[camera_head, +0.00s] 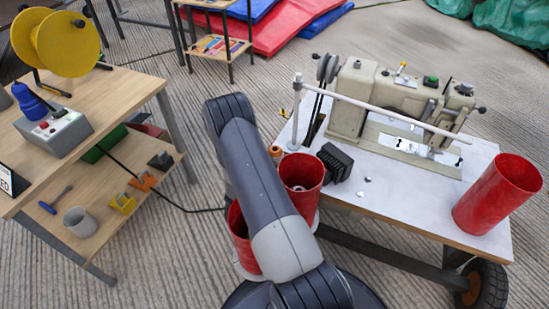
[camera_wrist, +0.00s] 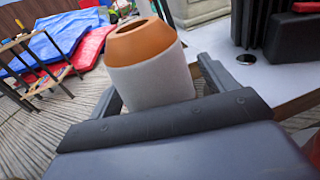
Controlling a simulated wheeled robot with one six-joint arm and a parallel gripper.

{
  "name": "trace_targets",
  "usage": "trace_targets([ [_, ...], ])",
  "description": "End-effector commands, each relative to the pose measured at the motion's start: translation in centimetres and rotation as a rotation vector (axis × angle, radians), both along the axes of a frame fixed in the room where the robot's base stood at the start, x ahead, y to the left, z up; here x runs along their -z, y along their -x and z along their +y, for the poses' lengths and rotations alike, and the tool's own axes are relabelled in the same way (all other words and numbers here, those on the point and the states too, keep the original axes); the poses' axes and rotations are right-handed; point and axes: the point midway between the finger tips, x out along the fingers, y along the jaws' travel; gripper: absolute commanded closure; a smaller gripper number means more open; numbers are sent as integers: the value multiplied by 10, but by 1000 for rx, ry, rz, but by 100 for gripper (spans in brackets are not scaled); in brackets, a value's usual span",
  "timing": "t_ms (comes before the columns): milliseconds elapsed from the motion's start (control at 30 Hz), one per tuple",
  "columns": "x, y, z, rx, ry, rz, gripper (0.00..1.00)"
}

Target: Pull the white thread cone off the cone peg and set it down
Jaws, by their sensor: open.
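The white thread cone (camera_wrist: 150,88), a pale body with an orange top, stands between the two fingers of my gripper (camera_wrist: 162,80) in the wrist view. The fingers are open, one on each side of it. I cannot tell whether either finger touches it. The cone peg is hidden. In the head view my arm covers my gripper and most of this spot. A small orange piece (camera_head: 275,151) shows just right of the arm by the table edge; I cannot tell whether it is the same cone.
A white table (camera_head: 405,200) carries a sewing machine (camera_head: 385,105), a white rod (camera_head: 385,108), a black ribbed block (camera_head: 335,163) and a red cup (camera_head: 497,195). Another red container (camera_head: 302,175) is beside my arm.

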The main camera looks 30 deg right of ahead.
Motion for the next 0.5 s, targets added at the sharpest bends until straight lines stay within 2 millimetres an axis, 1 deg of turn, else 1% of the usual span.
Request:
trace_targets([
  [200, -1, 0, 0, 0, 0, 0, 21],
  [500, -1, 0, 0, 0, -1, 0, 45],
])
